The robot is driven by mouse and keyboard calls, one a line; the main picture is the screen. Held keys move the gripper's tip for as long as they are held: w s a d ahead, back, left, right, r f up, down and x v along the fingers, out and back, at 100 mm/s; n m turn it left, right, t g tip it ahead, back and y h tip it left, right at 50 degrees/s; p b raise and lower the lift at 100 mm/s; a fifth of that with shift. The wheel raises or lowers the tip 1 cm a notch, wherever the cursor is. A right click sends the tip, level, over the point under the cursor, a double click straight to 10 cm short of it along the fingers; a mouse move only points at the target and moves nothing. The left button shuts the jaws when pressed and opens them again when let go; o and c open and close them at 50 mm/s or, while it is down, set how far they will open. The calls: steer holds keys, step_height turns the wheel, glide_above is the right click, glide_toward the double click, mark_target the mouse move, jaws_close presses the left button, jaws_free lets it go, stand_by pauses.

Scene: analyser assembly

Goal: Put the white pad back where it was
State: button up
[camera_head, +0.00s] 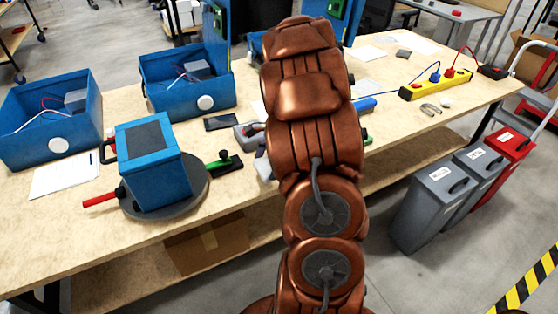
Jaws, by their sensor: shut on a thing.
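I cannot tell for sure which thing is the white pad. A white sheet or pad (66,176) with a dark pen lies flat on the table at the left, in front of the left blue case. Another white sheet (368,53) lies at the back, right of my arm. A small round white thing (446,102) lies near the right end of the table. My copper-coloured arm reaches over the table in the middle. Its end and my gripper are hidden behind its own links, so nothing held shows.
A blue box (150,170) stands on a round grey base (200,192) at the front left. Open blue cases (52,140) (190,97) stand behind it. A yellow power strip (436,88) is at the right. Grey and red bins stand on the floor at right.

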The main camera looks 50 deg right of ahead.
steer(key=d, duration=0.4)
steer(key=d+p, duration=0.1)
steer(key=d, duration=0.1)
steer(key=shift+w+f, duration=0.3)
steer(key=shift+f+p, duration=0.5)
steer(key=shift+f, duration=1.25)
steer(key=o, duration=0.8)
